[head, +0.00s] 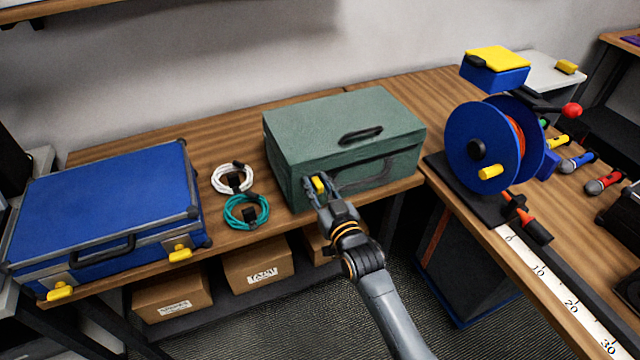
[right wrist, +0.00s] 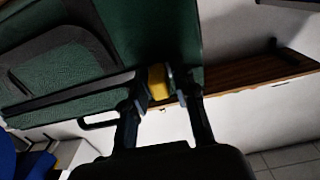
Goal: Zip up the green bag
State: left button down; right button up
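The green bag (head: 345,120) is a boxy dark green case on the wooden table, with a black handle on its lid. Its lid lies down over the body. A yellow zip pull (head: 319,185) is at its front left corner. My right gripper (head: 318,183) is at that corner, its fingers on either side of the pull. In the right wrist view the yellow pull (right wrist: 158,82) sits between the fingertips of my right gripper (right wrist: 163,84), which look shut on it. My left gripper is not in view.
A blue case (head: 100,205) with yellow latches stands at the left. A white cable coil (head: 232,178) and a teal cable coil (head: 247,212) lie between the cases. A blue reel (head: 480,145) stands at the right. Cardboard boxes (head: 258,268) sit below the tabletop.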

jog(key=shift+o, duration=1.1)
jog(key=shift+s+a, duration=0.1)
jog(key=shift+a, duration=0.15)
jog(key=shift+d, duration=0.1)
jog(key=shift+s+d+f, duration=0.1)
jog(key=shift+s+d, duration=0.05)
jog(key=shift+s, duration=0.2)
jog(key=v, duration=1.1)
jog(key=shift+s, duration=0.1)
